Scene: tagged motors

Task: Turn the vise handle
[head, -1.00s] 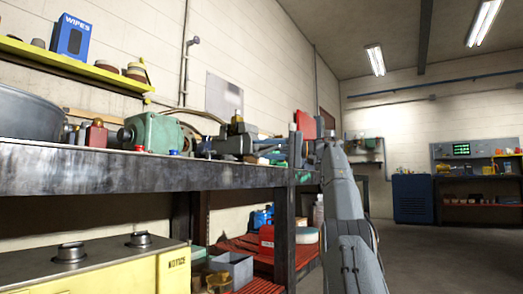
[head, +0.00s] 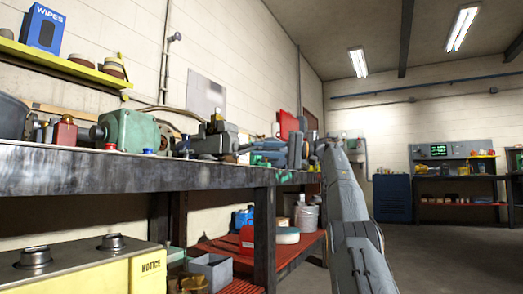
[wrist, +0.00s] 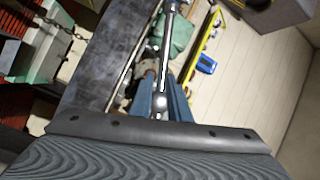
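In the wrist view a bright metal rod with a ball end, which looks like the vise handle (wrist: 166,60), runs down the picture's middle. Two blue-grey fingers of my gripper (wrist: 165,88) seem to lie on either side of its lower end. Whether they touch or clamp it cannot be told. In the head view my gripper (head: 296,150) is at the far right end of the workbench top, beyond my grey arm. A grey vise-like machine (head: 213,140) stands on the bench left of it. The handle cannot be made out clearly in the head view.
The workbench (head: 120,172) carries a green motor (head: 128,130) and a red-orange container (head: 66,131). A yellow shelf (head: 65,64) hangs above. Below are a yellow cabinet (head: 90,275) and a red lower shelf (head: 305,243). The floor right of my arm is clear.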

